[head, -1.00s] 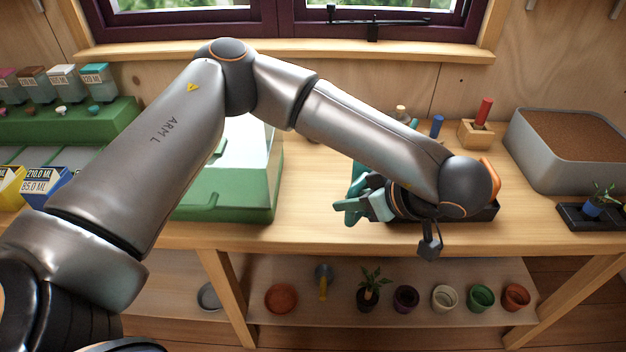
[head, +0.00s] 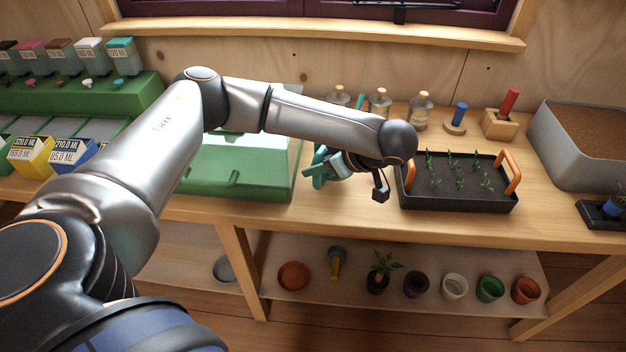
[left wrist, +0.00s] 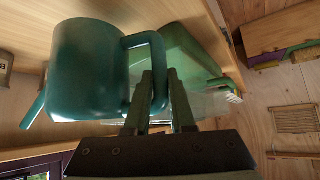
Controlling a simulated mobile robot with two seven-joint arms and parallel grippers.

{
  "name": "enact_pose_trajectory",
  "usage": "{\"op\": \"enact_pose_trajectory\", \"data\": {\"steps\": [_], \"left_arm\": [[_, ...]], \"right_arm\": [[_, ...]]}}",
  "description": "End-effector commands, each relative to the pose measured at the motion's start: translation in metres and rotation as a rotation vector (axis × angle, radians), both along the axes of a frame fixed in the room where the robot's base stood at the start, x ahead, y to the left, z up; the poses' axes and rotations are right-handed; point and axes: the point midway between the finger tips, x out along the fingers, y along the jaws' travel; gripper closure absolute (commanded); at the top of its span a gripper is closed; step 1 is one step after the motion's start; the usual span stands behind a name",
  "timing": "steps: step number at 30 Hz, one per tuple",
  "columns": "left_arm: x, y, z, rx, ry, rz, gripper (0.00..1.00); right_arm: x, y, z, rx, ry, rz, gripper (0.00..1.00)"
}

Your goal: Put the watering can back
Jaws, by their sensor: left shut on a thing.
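The teal watering can (left wrist: 85,75) fills the left of the left wrist view, its handle between the fingers of my left gripper (left wrist: 160,88). In the head view my left gripper (head: 330,167) is shut on the can at the workbench, right of the green case. The can's body is mostly hidden behind my forearm there. A teal tip, apparently its spout (head: 361,102), shows above the forearm. I cannot tell whether the can touches the bench. My right gripper is not in view.
A black seedling tray (head: 459,202) with orange handles sits right of my gripper. Glass bottles (head: 421,112) stand behind. The green case (head: 235,197) is at left, a grey soil bin (head: 562,150) at right. Several pots (head: 454,287) line the lower shelf.

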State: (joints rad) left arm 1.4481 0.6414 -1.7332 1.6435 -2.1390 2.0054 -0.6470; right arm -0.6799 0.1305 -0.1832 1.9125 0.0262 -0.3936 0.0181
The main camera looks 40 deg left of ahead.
Motion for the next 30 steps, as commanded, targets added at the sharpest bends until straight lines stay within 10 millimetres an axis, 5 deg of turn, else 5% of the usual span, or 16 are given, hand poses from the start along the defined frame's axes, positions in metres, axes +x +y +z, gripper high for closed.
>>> {"op": "enact_pose_trajectory", "data": {"steps": [15, 24, 25, 30], "left_arm": [[0.004, 0.012, -0.043, 0.002, -0.006, -0.001, 1.00], [0.004, 0.012, -0.045, 0.002, -0.007, -0.001, 1.00], [0.003, 0.012, -0.047, 0.000, -0.001, -0.003, 0.77], [0.003, 0.012, -0.046, 0.000, -0.001, -0.003, 0.58]], "right_arm": [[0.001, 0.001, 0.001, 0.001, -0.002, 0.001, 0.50], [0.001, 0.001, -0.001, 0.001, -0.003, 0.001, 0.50], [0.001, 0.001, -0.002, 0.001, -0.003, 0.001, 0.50], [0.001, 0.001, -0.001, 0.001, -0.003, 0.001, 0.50]]}}
